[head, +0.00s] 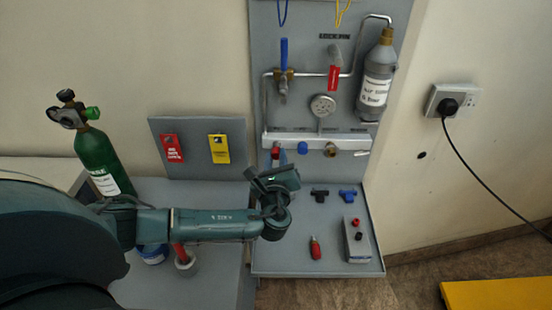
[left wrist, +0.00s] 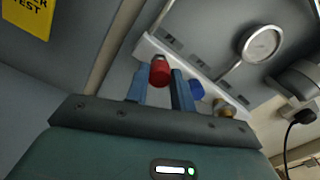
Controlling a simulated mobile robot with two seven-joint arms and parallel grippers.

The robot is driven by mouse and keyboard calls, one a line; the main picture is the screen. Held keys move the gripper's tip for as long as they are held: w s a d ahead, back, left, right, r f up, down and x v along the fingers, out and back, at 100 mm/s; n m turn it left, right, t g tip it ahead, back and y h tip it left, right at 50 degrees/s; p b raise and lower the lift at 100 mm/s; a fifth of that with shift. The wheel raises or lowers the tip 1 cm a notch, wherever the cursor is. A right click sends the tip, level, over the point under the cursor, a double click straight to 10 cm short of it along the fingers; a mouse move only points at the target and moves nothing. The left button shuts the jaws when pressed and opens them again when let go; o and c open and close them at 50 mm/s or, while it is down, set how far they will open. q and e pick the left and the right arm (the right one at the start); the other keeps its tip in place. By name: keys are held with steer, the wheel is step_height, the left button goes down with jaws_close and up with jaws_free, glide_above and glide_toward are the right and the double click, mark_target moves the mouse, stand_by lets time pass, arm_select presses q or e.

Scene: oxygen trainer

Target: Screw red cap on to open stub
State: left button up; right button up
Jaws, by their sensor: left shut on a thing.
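The red cap (left wrist: 159,73) sits between the two blue fingers of my left gripper (left wrist: 160,80) in the left wrist view, and the gripper is shut on it. The cap lines up with the left end of the pale manifold (left wrist: 196,68); a bit of metal shows just behind it. Whether it is threaded onto the stub I cannot tell. In the head view the red cap (head: 275,152) shows at the manifold's (head: 310,141) left end, with my left gripper (head: 280,160) just below. The open stub itself is hidden. My right gripper is not in view.
A blue cap (head: 302,148) and a brass fitting (head: 330,149) are right of the gripper. The tray holds a black knob (head: 319,195), a blue knob (head: 348,195), a red-handled tool (head: 315,248) and a grey box (head: 357,245). A green cylinder (head: 97,158) stands left.

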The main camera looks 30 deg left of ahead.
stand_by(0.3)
arm_select(q)
steer(key=shift+w+a, duration=0.1)
steer(key=shift+w, duration=0.15)
steer(key=shift+w+a, duration=0.25)
steer(key=shift+w, duration=0.3)
stand_by(0.3)
steer(key=shift+r+m, duration=0.2)
steer(key=shift+m, duration=0.1)
steer(key=shift+m+p, duration=0.8)
steer(key=shift+p, duration=0.3)
steer(key=shift+f+m, duration=0.2)
steer(key=shift+m, duration=0.2)
steer(key=shift+m, duration=0.3)
